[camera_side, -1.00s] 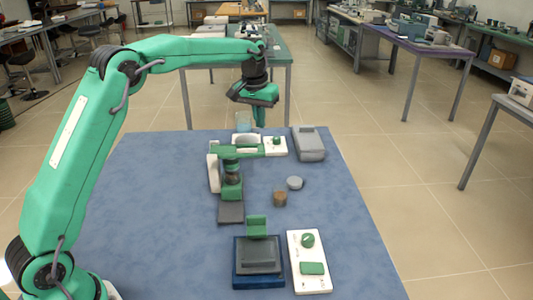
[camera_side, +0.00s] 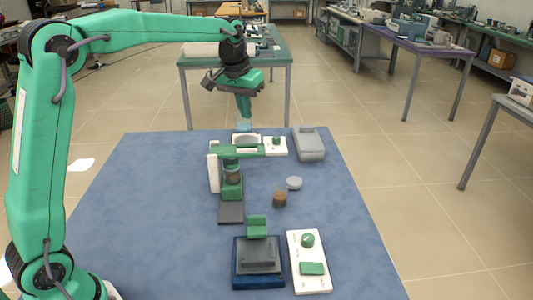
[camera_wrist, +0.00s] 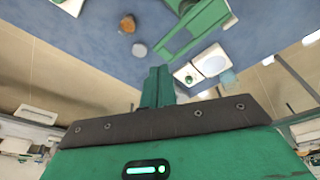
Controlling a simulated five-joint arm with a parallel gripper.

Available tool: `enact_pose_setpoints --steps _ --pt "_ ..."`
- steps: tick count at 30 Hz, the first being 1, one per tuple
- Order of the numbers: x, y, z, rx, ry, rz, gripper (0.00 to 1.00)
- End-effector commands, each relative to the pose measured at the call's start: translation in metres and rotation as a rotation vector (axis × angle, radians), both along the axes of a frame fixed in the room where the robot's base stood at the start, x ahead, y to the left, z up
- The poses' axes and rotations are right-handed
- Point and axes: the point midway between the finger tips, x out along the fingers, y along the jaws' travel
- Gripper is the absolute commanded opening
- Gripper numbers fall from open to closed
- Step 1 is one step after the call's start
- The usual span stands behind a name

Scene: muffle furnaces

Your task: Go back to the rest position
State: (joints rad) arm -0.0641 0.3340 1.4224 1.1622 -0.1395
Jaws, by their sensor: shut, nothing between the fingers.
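My gripper (camera_side: 243,110) hangs above the far end of the blue table, its green fingers pointing down and shut with nothing between them. In the side view its tips are just above, or in line with, a clear bluish beaker (camera_side: 243,124) at the back of the table; I cannot tell the depth between them. In the wrist view the closed fingers of my gripper (camera_wrist: 157,82) stand in the middle, apart from everything on the table.
The blue table (camera_side: 160,230) holds a green stand (camera_side: 231,188), a brown cylinder (camera_side: 279,199), a grey disc (camera_side: 294,183), a grey box (camera_side: 308,144), a white control panel (camera_side: 309,262) and a dark blue-based device (camera_side: 258,268). The table's left side is clear.

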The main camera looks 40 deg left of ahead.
Motion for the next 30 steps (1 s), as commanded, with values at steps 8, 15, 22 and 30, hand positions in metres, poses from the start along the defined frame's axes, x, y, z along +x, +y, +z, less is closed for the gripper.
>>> enact_pose_setpoints --steps 8,15,22,30 --pt "-0.059 -0.010 0.027 0.010 -0.054 -0.040 0.00" --pt "-0.111 -0.017 0.037 0.018 -0.099 -0.072 0.00" --pt "-0.161 -0.023 0.036 0.028 -0.140 -0.102 0.00" --pt "-0.218 -0.028 0.023 0.038 -0.190 -0.139 0.00"
